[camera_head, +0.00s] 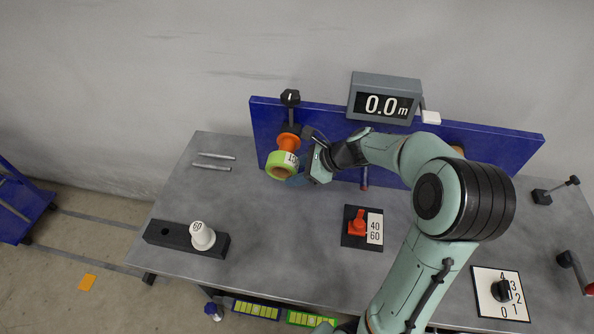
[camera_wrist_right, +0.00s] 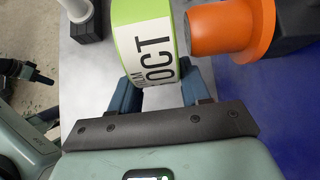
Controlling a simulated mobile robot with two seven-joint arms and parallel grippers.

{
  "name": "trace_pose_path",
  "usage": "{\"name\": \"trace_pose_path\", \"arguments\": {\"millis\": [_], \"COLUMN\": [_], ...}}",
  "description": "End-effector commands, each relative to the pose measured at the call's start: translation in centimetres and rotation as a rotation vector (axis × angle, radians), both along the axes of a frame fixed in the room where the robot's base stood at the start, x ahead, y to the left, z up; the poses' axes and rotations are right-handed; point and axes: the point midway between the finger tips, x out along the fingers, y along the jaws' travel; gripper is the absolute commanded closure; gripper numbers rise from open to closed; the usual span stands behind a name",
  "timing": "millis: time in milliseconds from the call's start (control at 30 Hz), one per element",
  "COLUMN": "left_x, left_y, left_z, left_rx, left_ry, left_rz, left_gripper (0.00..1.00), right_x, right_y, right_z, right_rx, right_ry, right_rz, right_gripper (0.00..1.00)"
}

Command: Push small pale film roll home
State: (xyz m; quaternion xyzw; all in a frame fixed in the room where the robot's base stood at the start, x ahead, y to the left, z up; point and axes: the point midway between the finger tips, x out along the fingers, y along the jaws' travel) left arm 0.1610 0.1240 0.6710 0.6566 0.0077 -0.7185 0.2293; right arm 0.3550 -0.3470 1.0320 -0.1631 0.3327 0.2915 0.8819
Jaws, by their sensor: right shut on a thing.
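The film roll (camera_head: 280,165) is pale green with a white label. In the right wrist view the roll (camera_wrist_right: 146,38) shows the letters "OCT". My right gripper (camera_head: 303,174) is shut on the roll, its blue fingers on either side. The roll is just in front of the orange stepped hub (camera_head: 288,142) on the blue panel. In the wrist view the hub's end (camera_wrist_right: 208,32) is right beside the roll; I cannot tell whether they touch. The roll's bore is hidden in the wrist view. My left gripper is not seen.
The blue panel (camera_head: 515,150) runs along the table's back, with a display (camera_head: 384,98) reading 0.0 m. A white "60" piece (camera_head: 202,236) stands on a black holder (camera_head: 160,233). Two metal rods (camera_head: 212,167) lie at left. A 40/60 selector (camera_head: 375,228) and dial (camera_head: 502,291) are in front.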

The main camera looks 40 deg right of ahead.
Motion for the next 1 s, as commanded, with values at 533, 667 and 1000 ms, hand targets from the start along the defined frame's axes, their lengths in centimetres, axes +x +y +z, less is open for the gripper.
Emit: {"name": "trace_pose_path", "arguments": {"millis": [533,667,1000], "left_x": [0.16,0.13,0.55], "left_y": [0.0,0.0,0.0], "left_z": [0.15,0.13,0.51], "left_rx": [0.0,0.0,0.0], "left_ry": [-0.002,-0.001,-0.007], "left_rz": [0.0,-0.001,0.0], "left_gripper": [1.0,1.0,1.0], "right_x": [0.0,0.0,0.45], "right_y": [0.0,0.0,-0.52], "right_z": [0.01,-0.01,0.11], "right_rx": [-0.001,0.0,0.0], "right_ry": [0.0,0.0,0.0], "right_rz": [0.001,0.0,0.0], "right_gripper": [0.85,0.85,0.85]}}
